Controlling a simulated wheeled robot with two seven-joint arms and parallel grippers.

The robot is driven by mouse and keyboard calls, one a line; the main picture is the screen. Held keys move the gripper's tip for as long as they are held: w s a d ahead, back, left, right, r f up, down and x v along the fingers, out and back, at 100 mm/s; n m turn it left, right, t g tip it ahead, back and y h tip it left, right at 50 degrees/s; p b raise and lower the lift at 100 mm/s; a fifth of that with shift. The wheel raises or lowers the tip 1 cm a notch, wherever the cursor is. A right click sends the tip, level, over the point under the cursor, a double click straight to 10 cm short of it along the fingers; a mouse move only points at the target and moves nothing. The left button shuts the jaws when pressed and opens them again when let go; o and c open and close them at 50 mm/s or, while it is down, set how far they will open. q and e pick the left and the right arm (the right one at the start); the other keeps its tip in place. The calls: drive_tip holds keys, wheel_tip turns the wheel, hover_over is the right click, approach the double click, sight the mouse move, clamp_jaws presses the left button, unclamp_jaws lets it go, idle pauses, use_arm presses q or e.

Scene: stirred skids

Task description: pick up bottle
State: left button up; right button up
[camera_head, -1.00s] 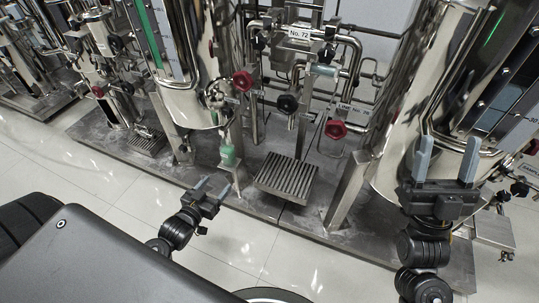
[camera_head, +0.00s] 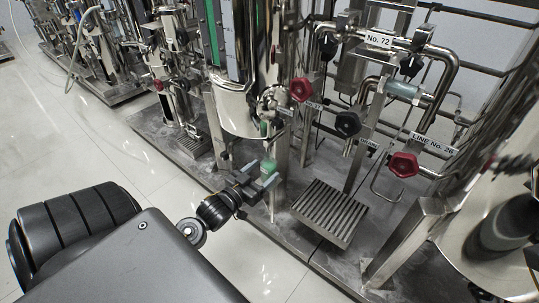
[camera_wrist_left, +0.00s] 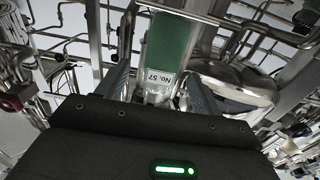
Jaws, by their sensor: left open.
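A small pale green bottle-like object (camera_head: 268,167) stands or hangs by the steel frame under the left tank in the head view. Whether it is loose or fixed I cannot tell. My left gripper (camera_head: 257,176) is right in front of it, with its two grey fingers apart. In the left wrist view my left gripper (camera_wrist_left: 160,88) is open. A clear, pale piece (camera_wrist_left: 156,96) shows between the fingers, partly hidden by the gripper body; I cannot tell if it is the bottle. My right gripper is not in view.
A green panel (camera_wrist_left: 168,45) with a No. 57 label rises beyond the fingers. A slatted step (camera_head: 330,212) lies right of the gripper. Valves with red knobs (camera_head: 403,165) and pipes crowd behind. The tiled floor (camera_head: 150,165) at left is clear.

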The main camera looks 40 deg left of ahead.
sight(272, 162)
use_arm(q)
drive_tip(key=w+b, duration=0.3)
drive_tip(key=w, duration=0.2)
drive_tip(key=shift+w+r, duration=0.1)
drive_tip(key=shift+w, duration=0.05)
drive_tip(key=shift+c, duration=0.5)
drive_tip(key=c, duration=1.1)
drive_tip(key=shift+c, duration=0.2)
drive_tip(key=shift+r, duration=0.15)
